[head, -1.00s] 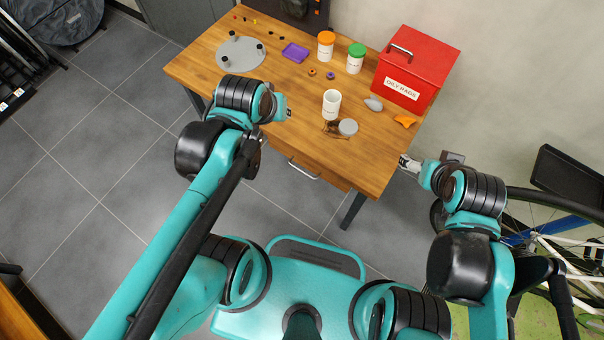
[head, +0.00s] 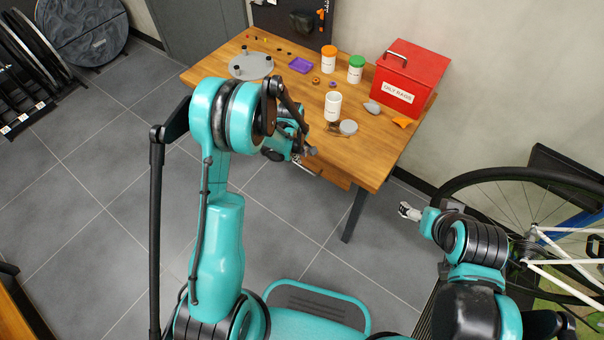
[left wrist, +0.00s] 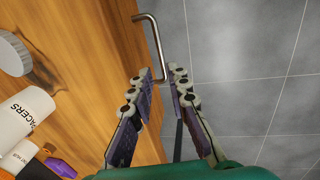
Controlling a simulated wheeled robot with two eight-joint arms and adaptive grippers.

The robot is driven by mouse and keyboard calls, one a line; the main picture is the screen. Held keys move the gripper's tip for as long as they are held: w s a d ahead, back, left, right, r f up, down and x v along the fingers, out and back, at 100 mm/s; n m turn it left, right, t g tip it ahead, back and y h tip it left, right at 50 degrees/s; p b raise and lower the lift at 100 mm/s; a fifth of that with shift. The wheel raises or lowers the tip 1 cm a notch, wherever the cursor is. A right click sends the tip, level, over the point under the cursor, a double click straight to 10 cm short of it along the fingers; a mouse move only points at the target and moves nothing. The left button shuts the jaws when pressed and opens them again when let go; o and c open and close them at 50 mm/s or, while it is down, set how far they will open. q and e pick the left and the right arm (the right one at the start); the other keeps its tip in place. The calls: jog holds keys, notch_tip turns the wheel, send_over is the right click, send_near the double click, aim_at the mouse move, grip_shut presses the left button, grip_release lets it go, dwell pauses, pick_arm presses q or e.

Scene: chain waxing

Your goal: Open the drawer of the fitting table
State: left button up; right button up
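The fitting table (head: 372,170) is a wooden table with a drawer (head: 331,175) under its front edge. The drawer looks shut. Its metal bar handle (left wrist: 154,38) shows in the left wrist view, standing out from the wooden front. In the head view my left arm hides part of the drawer and handle. My right gripper (head: 408,211) is empty, off the table's right side, too small to judge.
On the table stand a white cup (head: 333,106), an orange-lidded jar (head: 328,56), a green-lidded jar (head: 356,69), a red oily-rags box (head: 411,77) and a purple tray (head: 300,65). A bicycle (head: 540,235) stands at the right. The floor before the drawer is clear.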

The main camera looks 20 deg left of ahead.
aim_at(303, 167)
pick_arm(q)
jog(key=f+b, duration=0.1)
jog(key=f, duration=0.1)
jog(key=w+f+b, duration=0.1)
jog(key=f, duration=0.2)
jog(key=f+b, duration=0.1)
jog(key=f, duration=0.2)
jog(key=shift+w+d, duration=0.2)
jog(key=shift+c, duration=0.4)
grip_shut()
